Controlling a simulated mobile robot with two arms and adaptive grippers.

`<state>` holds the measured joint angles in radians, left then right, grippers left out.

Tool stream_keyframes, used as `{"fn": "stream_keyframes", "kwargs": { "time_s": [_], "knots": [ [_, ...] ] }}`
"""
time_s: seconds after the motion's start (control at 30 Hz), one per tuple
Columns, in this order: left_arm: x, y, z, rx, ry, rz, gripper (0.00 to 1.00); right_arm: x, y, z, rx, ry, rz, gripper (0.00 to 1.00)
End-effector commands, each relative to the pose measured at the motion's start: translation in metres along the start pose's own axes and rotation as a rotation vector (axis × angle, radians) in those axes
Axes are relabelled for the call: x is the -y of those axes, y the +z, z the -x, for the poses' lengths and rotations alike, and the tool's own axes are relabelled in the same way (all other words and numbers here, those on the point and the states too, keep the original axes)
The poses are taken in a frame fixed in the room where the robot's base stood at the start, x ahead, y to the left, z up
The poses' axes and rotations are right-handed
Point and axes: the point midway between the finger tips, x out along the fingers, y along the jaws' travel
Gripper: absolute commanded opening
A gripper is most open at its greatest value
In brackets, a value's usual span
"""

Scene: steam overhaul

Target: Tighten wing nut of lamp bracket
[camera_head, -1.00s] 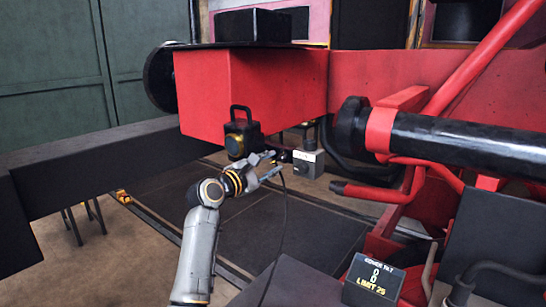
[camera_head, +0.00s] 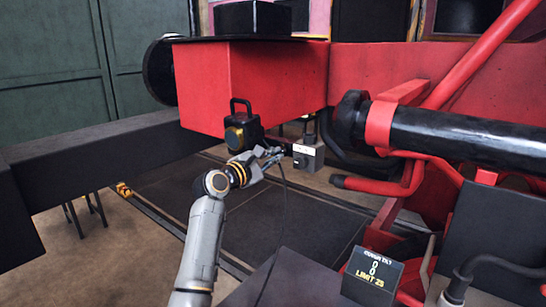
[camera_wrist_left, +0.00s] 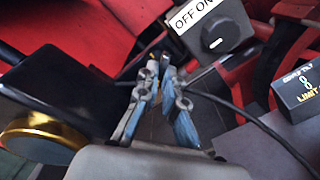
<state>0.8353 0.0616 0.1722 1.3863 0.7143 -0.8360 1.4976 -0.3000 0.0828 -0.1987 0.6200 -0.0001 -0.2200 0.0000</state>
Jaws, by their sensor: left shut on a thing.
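A black lamp (camera_head: 243,127) with a handle on top and a round amber lens hangs at the lower front of the red beam. In the left wrist view its dark body (camera_wrist_left: 62,85) and brass lens ring fill the left side. My left gripper (camera_head: 274,154) is just right of and below the lamp. In the left wrist view its blue-padded fingers (camera_wrist_left: 163,72) come together at the tips. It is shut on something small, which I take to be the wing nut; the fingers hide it. My right gripper is not in view.
A grey ON/OFF switch box (camera_head: 308,155) is close right of the fingers. A black cable (camera_wrist_left: 235,108) runs right beside them. A red beam (camera_head: 255,85) is above. A tilt display reading LIMIT 25 (camera_head: 372,275) stands lower right. Dark floor panels lie below.

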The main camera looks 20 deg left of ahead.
Motion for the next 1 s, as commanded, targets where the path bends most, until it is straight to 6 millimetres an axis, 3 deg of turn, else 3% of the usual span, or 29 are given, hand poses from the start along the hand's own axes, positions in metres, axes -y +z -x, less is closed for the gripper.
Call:
{"fn": "stream_keyframes", "kwargs": {
  "time_s": [0.37,1.0],
  "knots": [
    [0.003,-0.002,0.000,-0.001,-0.002,-0.192,0.00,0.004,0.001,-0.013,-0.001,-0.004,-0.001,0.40],
    [0.004,-0.003,0.000,-0.001,-0.004,-0.795,0.00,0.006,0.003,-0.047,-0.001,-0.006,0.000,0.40]
  ]
}}
